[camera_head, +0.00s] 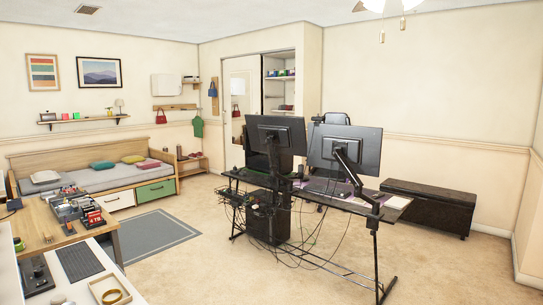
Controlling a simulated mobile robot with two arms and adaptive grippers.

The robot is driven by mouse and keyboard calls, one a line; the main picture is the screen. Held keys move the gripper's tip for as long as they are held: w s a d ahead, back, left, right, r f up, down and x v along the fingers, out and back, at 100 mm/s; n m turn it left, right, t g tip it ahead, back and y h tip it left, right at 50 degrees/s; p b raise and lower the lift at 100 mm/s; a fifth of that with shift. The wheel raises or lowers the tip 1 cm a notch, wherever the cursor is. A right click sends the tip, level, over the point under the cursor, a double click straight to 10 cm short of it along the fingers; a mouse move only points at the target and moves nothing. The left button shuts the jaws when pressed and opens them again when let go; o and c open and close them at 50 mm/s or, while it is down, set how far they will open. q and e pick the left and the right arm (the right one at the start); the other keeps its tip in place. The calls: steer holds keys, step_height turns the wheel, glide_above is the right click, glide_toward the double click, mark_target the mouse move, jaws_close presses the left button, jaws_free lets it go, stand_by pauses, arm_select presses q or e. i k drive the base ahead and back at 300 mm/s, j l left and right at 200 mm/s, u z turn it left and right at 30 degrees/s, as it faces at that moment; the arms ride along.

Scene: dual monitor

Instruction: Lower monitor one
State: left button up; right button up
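Two dark monitors stand on a black desk (300,193) in the middle of the room, both seen from behind. The left monitor (289,131) sits upright over the desk's left part. The right monitor (368,147) is slightly tilted and is held by a black monitor arm (348,172) fixed at the desk's near edge. The screens face away from me. Nothing in view marks which one is monitor one. Neither of my grippers is in view.
Cables (290,240) hang from the desk's near side. A dark chest (425,205) stands at right. A wooden desk (38,228) and white counter (88,283) fill the near left. A bed (95,178) is at the back left. Carpet between is free beyond the grey rug (155,236).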

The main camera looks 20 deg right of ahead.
mark_target(270, 153)
steer(key=i+l, duration=0.1)
steer(key=l, duration=0.8)
steer(key=i+l, duration=0.15)
steer(key=l, duration=0.3)
steer(key=l+z, duration=0.1)
steer(key=l, duration=0.35)
steer(key=i+l, duration=0.15)
steer(key=l, duration=0.3)
steer(key=i+l, duration=0.1)
steer(key=l, duration=0.35)
steer(key=i+l, duration=0.2)
steer(key=i, duration=0.25)
steer(key=i+l+z, duration=0.1)
steer(key=i, duration=0.3)
steer(key=i+l, duration=0.2)
steer(key=i, duration=0.25)
steer(key=l+z, duration=0.05)
